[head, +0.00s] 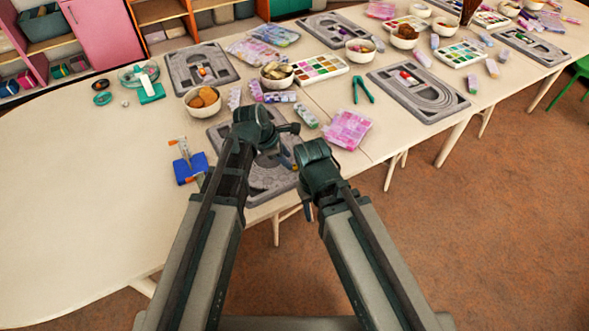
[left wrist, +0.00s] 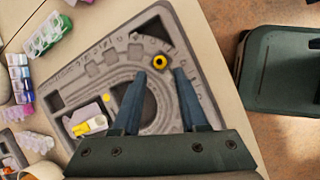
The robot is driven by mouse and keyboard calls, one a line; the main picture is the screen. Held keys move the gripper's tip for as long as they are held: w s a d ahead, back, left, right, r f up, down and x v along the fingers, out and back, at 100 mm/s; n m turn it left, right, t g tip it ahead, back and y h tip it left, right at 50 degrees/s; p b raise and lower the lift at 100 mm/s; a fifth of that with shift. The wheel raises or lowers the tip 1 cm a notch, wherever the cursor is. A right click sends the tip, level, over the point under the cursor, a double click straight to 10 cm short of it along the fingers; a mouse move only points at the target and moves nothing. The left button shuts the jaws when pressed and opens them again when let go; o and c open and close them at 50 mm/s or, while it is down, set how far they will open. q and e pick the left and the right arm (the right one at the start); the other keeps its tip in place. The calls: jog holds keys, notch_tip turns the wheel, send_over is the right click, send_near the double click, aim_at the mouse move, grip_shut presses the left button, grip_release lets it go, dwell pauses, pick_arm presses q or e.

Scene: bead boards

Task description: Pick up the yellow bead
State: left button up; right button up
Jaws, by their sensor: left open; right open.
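The yellow bead (left wrist: 159,61), ring-shaped with a dark hole, lies on the grey bead board (left wrist: 128,22) near its right edge in the left wrist view. My left gripper (left wrist: 160,74) is open, its two blue fingers either side of a gap just short of the bead, with nothing between them. In the head view my left gripper (head: 286,163) is over the same board (head: 265,190), where my arms hide much of it and I cannot make out the bead. My right gripper (head: 308,208) hangs lower, beside the board's right edge, open.
A smaller yellow piece (left wrist: 106,98) and a yellow-and-white item (left wrist: 90,126) also lie on the board. A blue-and-orange tool (head: 188,165) sits left of my arms, a pink bead bag (head: 348,129) right. The table's left part is clear.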

aim_at(292, 171)
pick_arm(q)
jog(key=b+x, duration=0.4)
jog(key=x, duration=0.1)
jog(key=shift+a, duration=0.1)
jog(key=shift+s+r, duration=0.1)
jog(key=shift+r, duration=0.05)
grip_shut()
